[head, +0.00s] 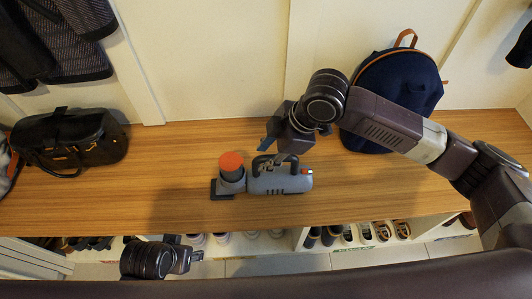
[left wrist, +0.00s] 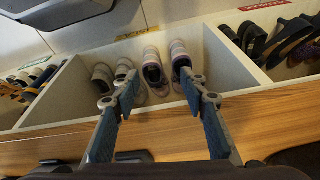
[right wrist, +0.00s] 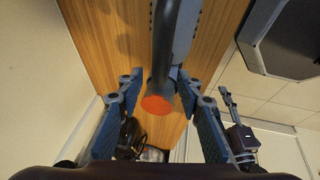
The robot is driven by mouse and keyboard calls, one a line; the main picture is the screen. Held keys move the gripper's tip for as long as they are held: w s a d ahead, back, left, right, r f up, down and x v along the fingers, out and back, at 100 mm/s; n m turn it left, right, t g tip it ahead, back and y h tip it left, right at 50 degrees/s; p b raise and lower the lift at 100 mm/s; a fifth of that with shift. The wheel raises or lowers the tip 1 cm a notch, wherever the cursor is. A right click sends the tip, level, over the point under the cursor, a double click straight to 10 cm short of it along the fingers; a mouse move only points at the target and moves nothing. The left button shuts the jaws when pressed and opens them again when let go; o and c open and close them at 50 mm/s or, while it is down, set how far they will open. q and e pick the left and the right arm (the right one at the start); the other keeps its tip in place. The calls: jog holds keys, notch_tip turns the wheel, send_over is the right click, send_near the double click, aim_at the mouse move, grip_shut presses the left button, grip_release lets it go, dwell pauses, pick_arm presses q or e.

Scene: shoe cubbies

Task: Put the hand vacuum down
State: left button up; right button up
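The grey hand vacuum (head: 283,183) lies on the wooden bench, with its dark handle on top and its orange-capped end to the left. In the right wrist view its dark handle (right wrist: 165,50) and orange cap (right wrist: 156,104) show between the fingers. My right gripper (head: 280,160) is at the handle from above; its fingers (right wrist: 158,85) are spread, with a visible gap beside the handle. My left gripper (head: 196,256) is low at the bench's front edge, away from the vacuum. It is open and empty in the left wrist view (left wrist: 160,85).
A black bag (head: 70,140) stands at the bench's left, and a navy backpack (head: 390,90) stands behind my right arm. Shoes (left wrist: 152,68) sit in cubbies below the bench (head: 160,190). Coats hang at upper left. Bare wood lies between bag and vacuum.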

jog(key=shift+r, duration=0.15)
pick_arm(q)
notch_tip(320, 180, down, 10)
jog(key=s+p, duration=0.1)
jog(key=p, duration=0.2)
jog(key=shift+s+g, duration=0.25)
jog(key=shift+g, duration=0.05)
pick_arm(e)
jog(key=v, duration=1.2)
jog(key=shift+s, duration=0.1)
